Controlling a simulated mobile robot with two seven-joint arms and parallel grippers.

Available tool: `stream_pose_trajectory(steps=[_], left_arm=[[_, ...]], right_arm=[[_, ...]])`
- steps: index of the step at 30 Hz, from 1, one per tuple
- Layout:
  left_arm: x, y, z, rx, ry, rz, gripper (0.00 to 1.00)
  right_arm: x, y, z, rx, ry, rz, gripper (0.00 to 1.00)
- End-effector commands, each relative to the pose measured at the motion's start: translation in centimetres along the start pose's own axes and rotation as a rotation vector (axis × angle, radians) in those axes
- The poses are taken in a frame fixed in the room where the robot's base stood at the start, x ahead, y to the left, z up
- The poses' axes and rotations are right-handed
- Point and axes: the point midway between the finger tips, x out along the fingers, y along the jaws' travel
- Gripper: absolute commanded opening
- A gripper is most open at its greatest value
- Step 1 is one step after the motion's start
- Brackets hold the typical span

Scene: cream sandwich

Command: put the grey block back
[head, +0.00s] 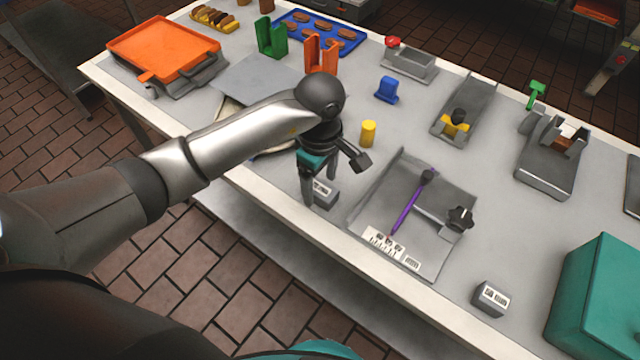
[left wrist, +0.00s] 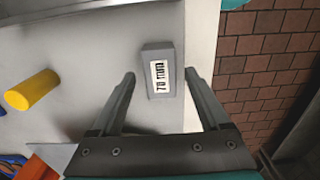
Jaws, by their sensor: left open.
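A small grey block (head: 325,194) with a white printed label lies on the table near its front edge, below my left gripper (head: 319,188). In the left wrist view the grey block (left wrist: 150,53) has a label reading "70 mm". There the open fingers of my left gripper (left wrist: 160,76) stand on either side of its near end, with gaps on both sides; I see no contact. A second grey block (head: 490,298) with a label sits further right near the front edge. My right gripper is not in view.
A yellow cylinder (head: 368,133) stands behind. A teal box (head: 600,295) stands at the right. The table's front edge (head: 345,238) is close.

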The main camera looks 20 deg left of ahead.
Motion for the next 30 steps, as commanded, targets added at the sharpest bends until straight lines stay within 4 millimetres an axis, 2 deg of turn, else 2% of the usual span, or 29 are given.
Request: stream_pose_trajectory(steps=[1,6,13,19,30], left_arm=[[-1.3,0.1,-0.1,0.002,0.003,0.005,0.79],[-5.2,0.1,-0.1,0.001,0.003,0.006,0.79],[-9.0,0.0,-0.1,-0.001,0.002,0.001,0.79],[-10.3,0.0,0.0,0.000,0.001,-0.001,0.79],[-10.3,0.0,0.0,-0.001,0.001,-0.001,0.79]], right_arm=[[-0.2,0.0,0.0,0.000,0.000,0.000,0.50],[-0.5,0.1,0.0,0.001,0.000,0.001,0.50],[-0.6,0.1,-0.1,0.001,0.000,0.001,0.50],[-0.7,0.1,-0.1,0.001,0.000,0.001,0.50],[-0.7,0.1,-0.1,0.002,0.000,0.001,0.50]])
